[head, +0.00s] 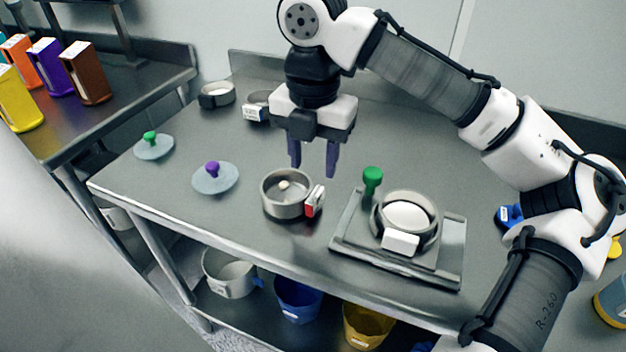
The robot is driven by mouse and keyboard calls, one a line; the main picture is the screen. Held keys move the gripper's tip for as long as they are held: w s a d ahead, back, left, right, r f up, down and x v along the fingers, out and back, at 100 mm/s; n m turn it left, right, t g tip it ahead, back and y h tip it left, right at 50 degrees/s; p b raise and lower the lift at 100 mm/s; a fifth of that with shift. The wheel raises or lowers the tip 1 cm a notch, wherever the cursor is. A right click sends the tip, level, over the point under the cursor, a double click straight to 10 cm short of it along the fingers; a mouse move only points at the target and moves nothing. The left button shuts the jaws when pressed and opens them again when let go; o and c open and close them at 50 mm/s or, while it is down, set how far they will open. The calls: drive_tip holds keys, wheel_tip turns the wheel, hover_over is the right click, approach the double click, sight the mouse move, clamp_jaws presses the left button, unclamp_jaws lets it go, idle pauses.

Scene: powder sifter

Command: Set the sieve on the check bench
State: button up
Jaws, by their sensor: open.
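Several round metal rings that look like sieves are in the head view. One sieve (272,207) with a red and white tag stands on the middle table, with a small pale lump inside. Another sieve (432,232) with a white tag sits on a grey tray-like stand (450,272) with a green knob, and a white disc shows inside it. Two more rings (217,95) stand at the back left. My gripper (313,168) is open and empty, fingers pointing down, above and slightly behind the red-tagged sieve. I cannot tell which surface is the check bench.
Two grey discs with knobs, one green (153,149) and one purple (214,182), lie on the left of the table (140,185). Another bench (118,100) at the left holds several coloured boxes. White, blue (298,300) and yellow containers stand on the shelf below.

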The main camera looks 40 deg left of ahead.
wheel_tip(320, 180, up, 4)
